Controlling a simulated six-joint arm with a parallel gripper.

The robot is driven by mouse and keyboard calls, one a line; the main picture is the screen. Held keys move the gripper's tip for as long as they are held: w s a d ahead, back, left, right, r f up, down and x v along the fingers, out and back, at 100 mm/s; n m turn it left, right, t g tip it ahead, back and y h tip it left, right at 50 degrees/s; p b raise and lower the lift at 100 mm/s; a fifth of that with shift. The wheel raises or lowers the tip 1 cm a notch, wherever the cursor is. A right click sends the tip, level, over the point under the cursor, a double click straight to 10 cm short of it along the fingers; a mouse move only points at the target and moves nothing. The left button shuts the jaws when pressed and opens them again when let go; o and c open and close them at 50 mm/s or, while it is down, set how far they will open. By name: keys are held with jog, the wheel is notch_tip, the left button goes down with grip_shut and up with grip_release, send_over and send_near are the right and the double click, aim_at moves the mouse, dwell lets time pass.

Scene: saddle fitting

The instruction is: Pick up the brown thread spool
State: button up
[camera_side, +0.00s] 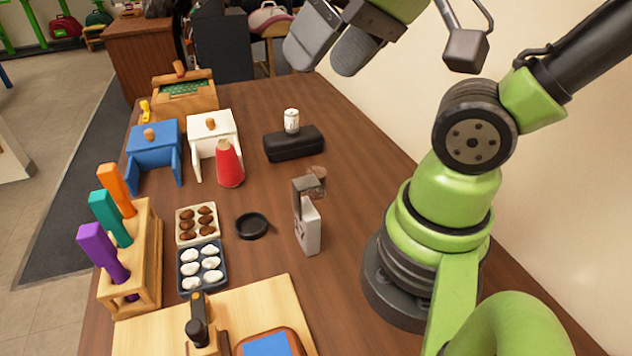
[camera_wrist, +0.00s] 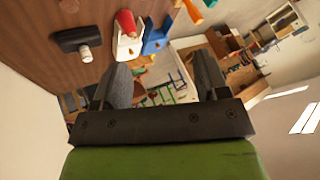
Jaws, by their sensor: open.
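I cannot pick out the brown thread spool for certain. A small brown rounded thing (camera_side: 317,174) sits behind the grey bracket of a white block (camera_side: 308,232) mid-table and may be it; its shape is partly hidden. Small brown cylinders also stand on the blue box (camera_side: 152,158), the white box (camera_side: 213,131) and the wooden box (camera_side: 195,97). My gripper (camera_side: 325,60) is open and empty, high above the table's far right part. It also shows in the wrist view (camera_wrist: 160,62), its fingers apart with only distant background between them.
A red cone (camera_side: 229,165) stands before the white box. A black round dish (camera_side: 252,226), egg trays (camera_side: 202,265) and a wooden rack (camera_side: 146,265) with coloured handles stand nearer. Bare table lies right of the case.

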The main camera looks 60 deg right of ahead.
jog(key=w+d+f+n+g+h, duration=0.2)
jog(key=w+d+f, duration=0.1)
jog(key=w+d, duration=0.15)
jog(key=n+g, duration=0.5)
jog(key=n, duration=0.1)
send_over(316, 172)
jog(key=f, duration=1.6)
jog(key=shift+s+a+f, duration=0.1)
jog(key=shift+a+f, duration=0.1)
jog(key=shift+a, duration=0.05)
jog(key=f, duration=0.5)
jog(key=shift+s+d+f, duration=0.1)
jog(key=shift+d, duration=0.1)
jog(key=shift+w+d+f, duration=0.1)
jog(key=shift+f, duration=1.4)
jog(key=shift+w+f, duration=0.1)
jog(key=shift+f, duration=1.35)
jog(key=c, duration=0.9)
